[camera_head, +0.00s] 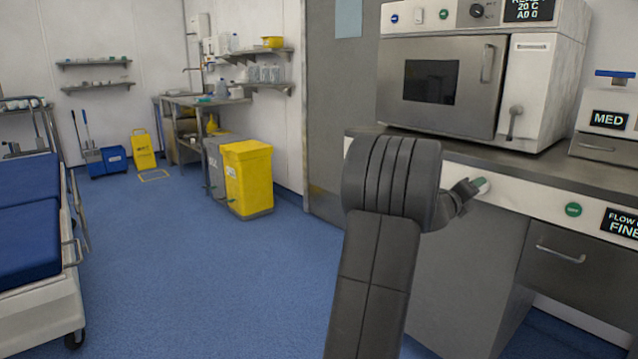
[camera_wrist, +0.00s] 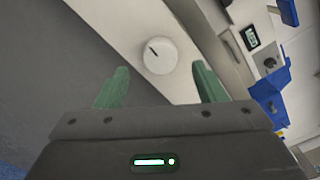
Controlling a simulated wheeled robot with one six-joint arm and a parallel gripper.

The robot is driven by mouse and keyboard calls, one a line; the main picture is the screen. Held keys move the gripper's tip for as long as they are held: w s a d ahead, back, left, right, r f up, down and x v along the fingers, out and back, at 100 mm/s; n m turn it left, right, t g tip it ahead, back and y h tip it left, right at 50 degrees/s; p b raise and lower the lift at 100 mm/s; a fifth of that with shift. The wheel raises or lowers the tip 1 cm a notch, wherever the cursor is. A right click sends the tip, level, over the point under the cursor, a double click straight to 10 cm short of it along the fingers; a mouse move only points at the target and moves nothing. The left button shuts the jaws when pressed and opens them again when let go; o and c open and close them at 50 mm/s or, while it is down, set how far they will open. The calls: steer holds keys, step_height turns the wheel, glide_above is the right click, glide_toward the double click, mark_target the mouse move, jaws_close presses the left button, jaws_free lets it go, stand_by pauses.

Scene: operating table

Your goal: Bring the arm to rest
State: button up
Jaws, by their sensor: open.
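My arm (camera_head: 385,230) rises from the bottom of the head view and bends to the right at a thick dark joint. My gripper (camera_head: 480,186) is small there, in front of the white front strip of the steel counter (camera_head: 545,168). In the wrist view, its two green fingers (camera_wrist: 161,84) stand wide apart with nothing held between them. A white round dial (camera_wrist: 160,56) with a dark mark shows beyond the gap, on a pale panel. I cannot tell how far the fingertips are from it. The arm hides part of the counter front.
A steel oven-like cabinet (camera_head: 440,85) and a box marked MED (camera_head: 608,118) stand on the counter. A green button (camera_head: 573,209) is on its front. A yellow bin (camera_head: 248,178) and a blue bed (camera_head: 28,215) stand to the left, with open blue floor (camera_head: 190,270) between.

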steer(key=w+d+n+p, duration=0.1)
steer(key=n+p, duration=0.4)
steer(key=n, duration=0.1)
steer(key=d+n+p, duration=0.1)
steer(key=n+p, duration=0.4)
steer(key=n, duration=0.2)
steer(key=w+d+n+p, duration=0.1)
steer(key=n+p, duration=0.4)
steer(key=n, duration=0.1)
steer(key=shift+w+d+f+n, duration=0.1)
steer(key=shift+w+n, duration=0.25)
steer(key=shift+n, duration=0.05)
steer(key=shift+f, duration=0.1)
